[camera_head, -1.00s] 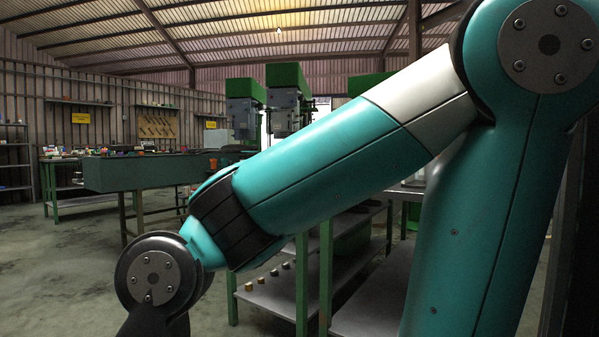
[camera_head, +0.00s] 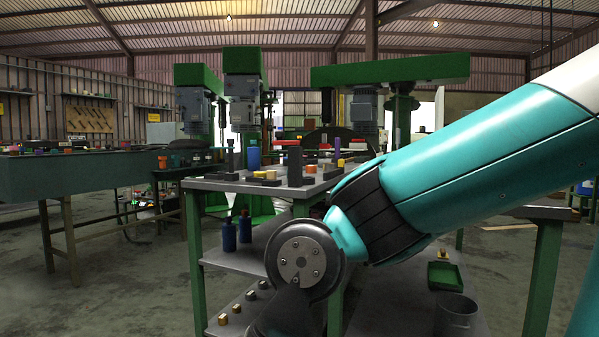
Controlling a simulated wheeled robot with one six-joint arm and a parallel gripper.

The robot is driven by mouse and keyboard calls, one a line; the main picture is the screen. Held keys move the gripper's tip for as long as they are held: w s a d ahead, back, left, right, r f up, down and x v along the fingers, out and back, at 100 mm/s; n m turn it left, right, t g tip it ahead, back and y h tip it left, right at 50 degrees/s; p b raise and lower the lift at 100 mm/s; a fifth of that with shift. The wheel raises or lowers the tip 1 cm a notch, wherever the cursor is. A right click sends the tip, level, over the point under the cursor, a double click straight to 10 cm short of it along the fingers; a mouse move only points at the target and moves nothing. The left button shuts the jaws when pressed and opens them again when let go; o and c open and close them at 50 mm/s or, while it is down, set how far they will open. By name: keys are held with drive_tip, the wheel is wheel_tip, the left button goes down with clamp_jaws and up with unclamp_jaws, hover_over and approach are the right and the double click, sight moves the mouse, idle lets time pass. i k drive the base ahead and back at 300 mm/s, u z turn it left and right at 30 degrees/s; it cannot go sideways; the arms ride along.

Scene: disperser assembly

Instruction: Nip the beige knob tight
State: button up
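I cannot make out a beige knob for certain. Several small knob-like pieces sit in a row on the lower shelf of the green-legged workbench, among them a tan-gold piece (camera_head: 222,319), another tan-gold piece (camera_head: 237,308) and a grey piece (camera_head: 250,295). They are too small to tell their exact shape. My teal arm reaches across the right side and in front of the workbench. Its black wrist part runs off the bottom edge, so my gripper is out of view.
The workbench top (camera_head: 213,184) carries dark upright fixtures, a blue bottle (camera_head: 254,155) and small coloured parts. Two blue bottles (camera_head: 237,232) stand on its shelf. Open floor lies left.

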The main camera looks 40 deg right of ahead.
sight(271, 174)
drive_tip(key=i, duration=0.9)
drive_tip(key=u, duration=0.15)
